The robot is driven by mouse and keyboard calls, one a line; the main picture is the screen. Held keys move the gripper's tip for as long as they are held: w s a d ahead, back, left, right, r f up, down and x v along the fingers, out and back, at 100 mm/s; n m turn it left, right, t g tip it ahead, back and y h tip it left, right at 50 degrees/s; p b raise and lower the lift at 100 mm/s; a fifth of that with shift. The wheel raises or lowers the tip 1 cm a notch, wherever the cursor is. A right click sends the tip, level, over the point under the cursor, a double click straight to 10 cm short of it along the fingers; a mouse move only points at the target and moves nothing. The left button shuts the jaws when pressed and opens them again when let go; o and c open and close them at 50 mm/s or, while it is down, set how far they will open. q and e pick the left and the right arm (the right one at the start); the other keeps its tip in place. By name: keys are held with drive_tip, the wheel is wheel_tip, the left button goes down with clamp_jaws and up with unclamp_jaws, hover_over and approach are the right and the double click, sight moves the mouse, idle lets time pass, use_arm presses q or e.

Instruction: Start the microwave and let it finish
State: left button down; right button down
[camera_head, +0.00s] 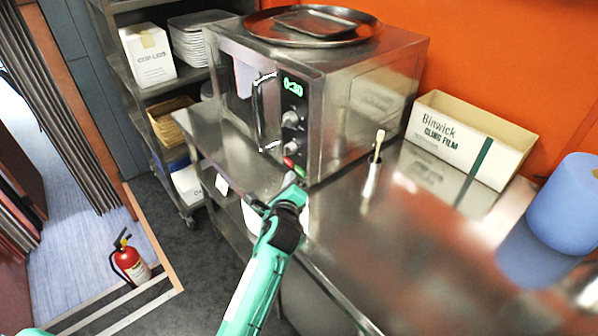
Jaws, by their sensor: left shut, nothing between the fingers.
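The steel microwave (365,110) stands on the steel counter, its door facing left with a vertical handle (263,112). The door looks shut. Its green display (293,86) reads 0:30, with two knobs below it. A red button (289,162) and a green button (299,171) sit at the bottom of the control panel. My left gripper (291,181) is shut and empty, just in front of and below these buttons. I cannot tell whether its tip touches the panel. My right gripper is not in view.
Round and rectangular trays (262,27) lie on top of the microwave. A cling film box (470,138), a blue roll (566,205) and a small holder with a brush (371,182) stand on the counter (400,270). A shelf rack is behind left; a fire extinguisher (131,262) stands on the floor.

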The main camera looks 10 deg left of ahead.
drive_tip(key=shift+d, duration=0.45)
use_arm(q)
drive_tip(key=shift+w, duration=0.15)
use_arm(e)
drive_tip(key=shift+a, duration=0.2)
use_arm(q)
drive_tip(key=shift+w+d, duration=0.2)
drive_tip(key=shift+d, duration=0.05)
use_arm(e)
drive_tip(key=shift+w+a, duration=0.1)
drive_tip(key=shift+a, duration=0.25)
use_arm(q)
drive_tip(key=shift+w+d, duration=0.1)
drive_tip(key=shift+w, duration=0.05)
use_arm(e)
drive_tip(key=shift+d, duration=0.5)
